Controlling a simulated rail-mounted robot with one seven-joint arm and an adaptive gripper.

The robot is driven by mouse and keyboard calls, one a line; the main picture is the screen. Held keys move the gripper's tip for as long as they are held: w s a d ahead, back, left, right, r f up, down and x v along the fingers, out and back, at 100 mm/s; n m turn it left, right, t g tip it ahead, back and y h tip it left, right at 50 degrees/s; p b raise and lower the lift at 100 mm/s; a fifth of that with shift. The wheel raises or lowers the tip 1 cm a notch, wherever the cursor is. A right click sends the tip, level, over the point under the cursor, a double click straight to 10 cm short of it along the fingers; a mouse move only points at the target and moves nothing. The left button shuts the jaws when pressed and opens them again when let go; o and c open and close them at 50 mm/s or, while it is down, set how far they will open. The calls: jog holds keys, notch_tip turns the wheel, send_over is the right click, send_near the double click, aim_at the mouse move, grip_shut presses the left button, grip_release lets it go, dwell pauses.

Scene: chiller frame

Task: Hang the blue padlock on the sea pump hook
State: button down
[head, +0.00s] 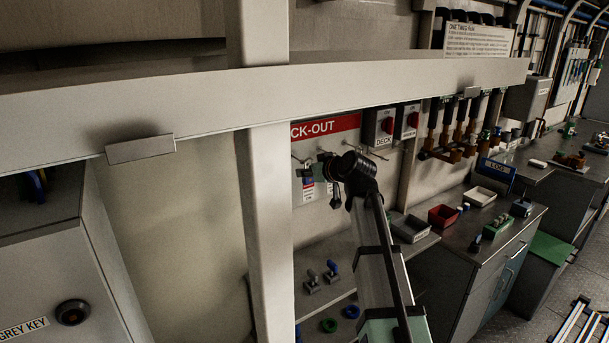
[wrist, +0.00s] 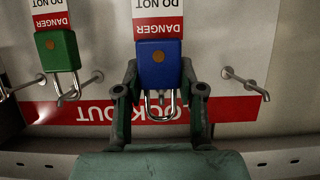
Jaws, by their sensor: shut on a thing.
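The blue padlock (wrist: 158,62) is between the fingertips of my gripper (wrist: 159,75) in the wrist view, and the gripper is shut on it. Its metal shackle (wrist: 160,112) shows between the fingers, and a red and white danger tag (wrist: 158,22) is with it. I cannot tell whether the shackle is around a hook. A green padlock (wrist: 57,50) with a tag is at the hook (wrist: 70,97) on the left. No sea pump label is readable. In the head view my gripper (head: 331,176) is at the lock-out board.
The red lock-out sign (head: 325,128) is on the board behind. A white beam (head: 200,100) and post (head: 266,200) stand in front. Below are a bench with small padlocks (head: 322,274), a grey tray (head: 409,229) and a red tray (head: 443,216).

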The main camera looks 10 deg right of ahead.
jog(key=s+d+b, duration=0.1)
jog(key=s+d, duration=0.2)
jog(key=s, duration=0.4)
jog(key=s+d+b, duration=0.2)
jog(key=s+d, duration=0.1)
jog(key=s, duration=0.4)
jog(key=shift+s, duration=0.3)
jog(key=w+d+f+m+h, duration=0.4)
jog(key=m+h, duration=0.1)
jog(key=h, duration=0.1)
jog(key=w+a+f+t, duration=0.1)
jog(key=w+a+f, duration=0.1)
jog(key=a+f, duration=0.8)
jog(key=shift+w+a+y, duration=0.25)
jog(key=shift+a+y, duration=0.05)
jog(key=shift+a, duration=0.1)
dwell(0.7)
